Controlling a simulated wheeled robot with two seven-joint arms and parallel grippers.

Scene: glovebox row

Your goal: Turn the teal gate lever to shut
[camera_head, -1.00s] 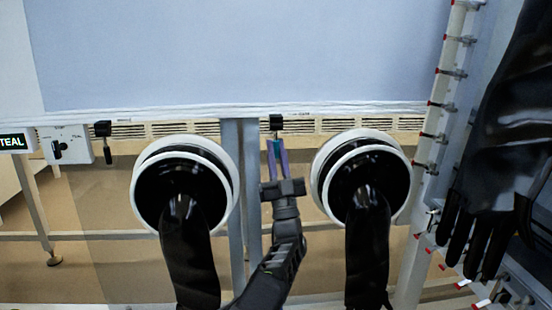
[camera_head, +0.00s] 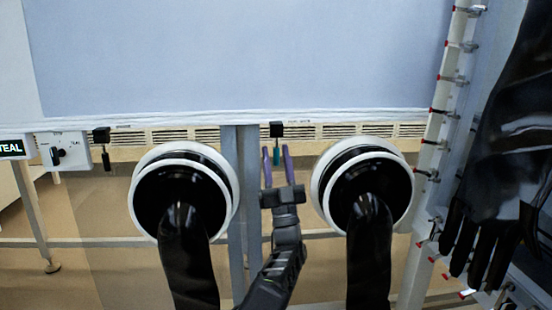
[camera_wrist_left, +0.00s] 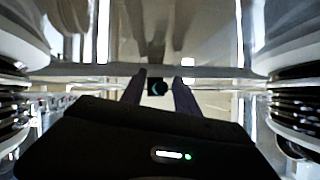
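The teal lever handle (camera_head: 277,157) hangs straight down from a black block (camera_head: 276,130) under the front edge of the glovebox, between the two glove ports. My left gripper (camera_head: 276,160) is below it, its two purple fingers spread. The teal handle shows in the gap between the fingertips, with space on both sides. In the left wrist view the dark lever end with a teal glint (camera_wrist_left: 158,88) sits between the spread fingers of the left gripper (camera_wrist_left: 159,84). My right gripper is not in view.
White-ringed glove ports with black gloves, left (camera_head: 182,200) and right (camera_head: 362,195), flank my arm. A second black lever (camera_head: 102,135) hangs further left. A dial plate (camera_head: 66,150) is beside a TEAL sign (camera_head: 10,147). A post with red-tipped clamps (camera_head: 440,110) stands right.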

